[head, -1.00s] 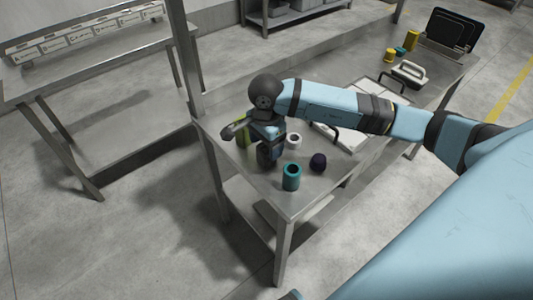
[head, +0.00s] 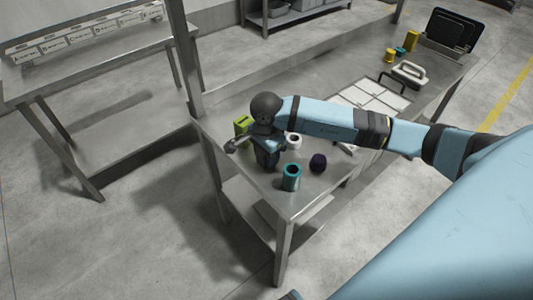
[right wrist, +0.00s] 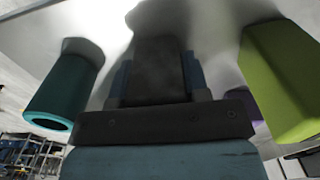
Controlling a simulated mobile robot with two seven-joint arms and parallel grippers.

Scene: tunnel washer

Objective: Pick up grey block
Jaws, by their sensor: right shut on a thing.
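My right gripper (head: 268,160) points down over the near left end of the metal table. In the right wrist view a dark grey block (right wrist: 158,70) sits between its fingers, and the gripper is shut on it. In the head view the gripper hides the block. I cannot tell whether the block still touches the table. My left gripper is not in view.
Close around the gripper stand a teal hollow cylinder (head: 291,178), a dark purple object (head: 318,162), a white ring-shaped piece (head: 294,141) and a yellow-green block (head: 242,126). A white divided tray (head: 372,97) lies farther along the metal table (head: 300,205).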

